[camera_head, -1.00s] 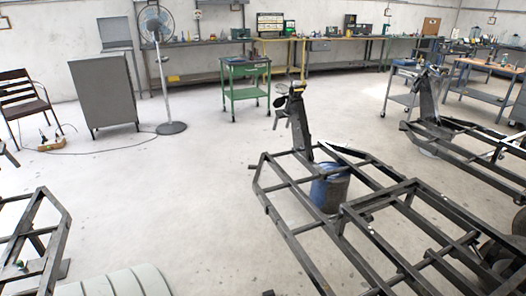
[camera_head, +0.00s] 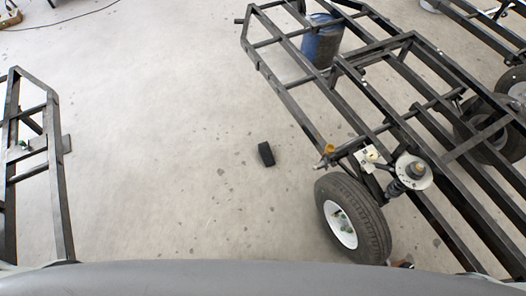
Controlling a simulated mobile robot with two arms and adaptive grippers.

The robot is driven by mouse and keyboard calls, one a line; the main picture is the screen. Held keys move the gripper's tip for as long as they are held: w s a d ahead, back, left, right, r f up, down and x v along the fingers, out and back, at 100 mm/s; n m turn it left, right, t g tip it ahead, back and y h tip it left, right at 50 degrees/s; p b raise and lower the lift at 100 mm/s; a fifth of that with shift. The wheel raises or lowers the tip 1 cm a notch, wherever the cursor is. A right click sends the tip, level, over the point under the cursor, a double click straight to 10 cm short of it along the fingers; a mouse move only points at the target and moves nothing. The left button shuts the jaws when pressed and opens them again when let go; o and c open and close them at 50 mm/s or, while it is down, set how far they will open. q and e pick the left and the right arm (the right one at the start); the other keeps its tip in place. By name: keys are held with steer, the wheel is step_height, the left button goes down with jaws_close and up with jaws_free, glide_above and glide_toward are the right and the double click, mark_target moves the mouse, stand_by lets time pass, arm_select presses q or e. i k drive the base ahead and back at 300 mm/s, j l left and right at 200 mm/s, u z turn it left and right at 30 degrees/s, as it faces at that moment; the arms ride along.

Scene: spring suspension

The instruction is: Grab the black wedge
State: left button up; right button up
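A small black wedge (camera_head: 266,154) lies on the concrete floor near the middle of the head view. It is left of the steel frame and up and left of the front wheel, apart from both. Neither of my grippers shows in the head view, so their distance from the wedge cannot be seen.
A black steel vehicle frame (camera_head: 345,95) fills the right side, with a wheel (camera_head: 352,218) and a spring suspension unit (camera_head: 408,175). A blue barrel (camera_head: 322,42) stands under it. Another frame (camera_head: 57,180) is at the left.

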mark_target(264, 149)
steer(key=i+j+z, duration=0.15)
steer(key=z, duration=0.3)
steer(key=i+j+z, duration=0.1)
steer(key=j+z, duration=0.15)
steer(key=z, duration=0.25)
steer(key=j+z, duration=0.2)
steer(key=z, duration=0.25)
steer(key=i+j, duration=0.05)
